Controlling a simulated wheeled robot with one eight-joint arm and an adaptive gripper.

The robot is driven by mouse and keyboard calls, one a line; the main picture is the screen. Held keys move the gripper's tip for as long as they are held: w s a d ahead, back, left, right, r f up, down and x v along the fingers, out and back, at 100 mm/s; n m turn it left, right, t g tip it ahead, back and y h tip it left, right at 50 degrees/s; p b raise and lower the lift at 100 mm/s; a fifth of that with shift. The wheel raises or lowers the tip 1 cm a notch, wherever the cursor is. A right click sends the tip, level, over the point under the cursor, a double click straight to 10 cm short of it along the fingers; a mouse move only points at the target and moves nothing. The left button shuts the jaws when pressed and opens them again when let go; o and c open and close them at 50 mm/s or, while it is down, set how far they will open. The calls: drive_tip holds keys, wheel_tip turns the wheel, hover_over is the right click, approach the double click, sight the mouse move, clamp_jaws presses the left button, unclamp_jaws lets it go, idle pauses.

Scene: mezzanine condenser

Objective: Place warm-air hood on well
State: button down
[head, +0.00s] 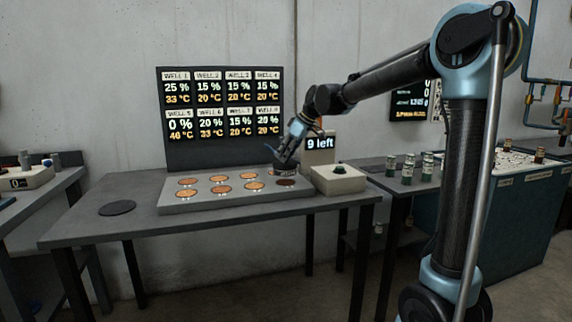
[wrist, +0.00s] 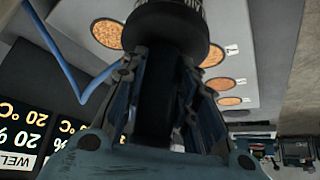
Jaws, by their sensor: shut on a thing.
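My gripper (head: 288,160) is at the back right corner of the grey well block (head: 232,197). It is shut on the warm-air hood, whose dark round body (wrist: 168,22) and black handle (wrist: 155,105) show in the wrist view. The hood sits at or just over the back right well, which is hidden; I cannot tell whether it touches. Other wells hold orange-brown material, such as the front left well (head: 187,194). The front right well (head: 286,182) looks darker. A blue hose (wrist: 62,55) runs beside my gripper.
A display board (head: 222,120) behind the block lists Wells 1 to 8 with percentages and temperatures. A black round pad (head: 117,208) lies on the clear left tabletop.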

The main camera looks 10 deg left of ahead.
drive_tip(key=shift+f, duration=1.7)
drive_tip(key=c, duration=1.3)
unclamp_jaws()
